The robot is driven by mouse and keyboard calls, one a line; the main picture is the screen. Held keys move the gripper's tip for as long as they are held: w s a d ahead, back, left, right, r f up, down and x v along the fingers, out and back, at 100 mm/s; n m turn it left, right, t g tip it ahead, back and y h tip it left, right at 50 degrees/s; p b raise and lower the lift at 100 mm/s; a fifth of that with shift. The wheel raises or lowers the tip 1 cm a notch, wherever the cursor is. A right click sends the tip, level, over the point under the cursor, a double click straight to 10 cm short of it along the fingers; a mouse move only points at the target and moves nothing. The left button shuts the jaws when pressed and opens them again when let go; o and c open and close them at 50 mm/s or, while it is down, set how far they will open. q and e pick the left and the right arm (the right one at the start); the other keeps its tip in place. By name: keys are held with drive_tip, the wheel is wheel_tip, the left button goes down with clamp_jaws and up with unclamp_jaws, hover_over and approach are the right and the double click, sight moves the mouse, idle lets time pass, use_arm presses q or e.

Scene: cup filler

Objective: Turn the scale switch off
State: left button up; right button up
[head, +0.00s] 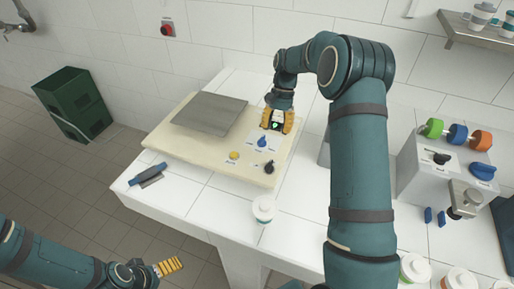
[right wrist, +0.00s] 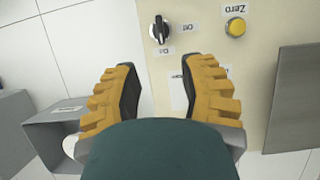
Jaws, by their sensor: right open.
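The scale has a cream base (head: 185,152) with a grey plate (head: 210,112) on the white-tiled counter. Its switch is a dark rotary knob (head: 269,167) at the near right corner of the base. In the right wrist view the knob (right wrist: 160,30) has a pale mark running roughly up-down, with small upside-down labels beside and below it. My right gripper (head: 277,122) is over the base's right side, behind the knob. Its yellow fingers (right wrist: 162,75) are apart, empty, and clear of the knob. My left gripper (head: 168,266) is low at the left, away from the scale; its opening is unclear.
A yellow Zero button (head: 234,156) is left of the knob. A small blue part on a white label (head: 262,141) lies between knob and gripper. A white-lidded cup (head: 263,208) stands in front. A grey dispenser (head: 430,180) stands at the right.

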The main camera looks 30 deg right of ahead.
sight(270, 164)
drive_tip(key=x, duration=1.3)
drive_tip(key=shift+s+a+f, duration=0.1)
drive_tip(key=shift+f, duration=0.05)
clamp_jaws()
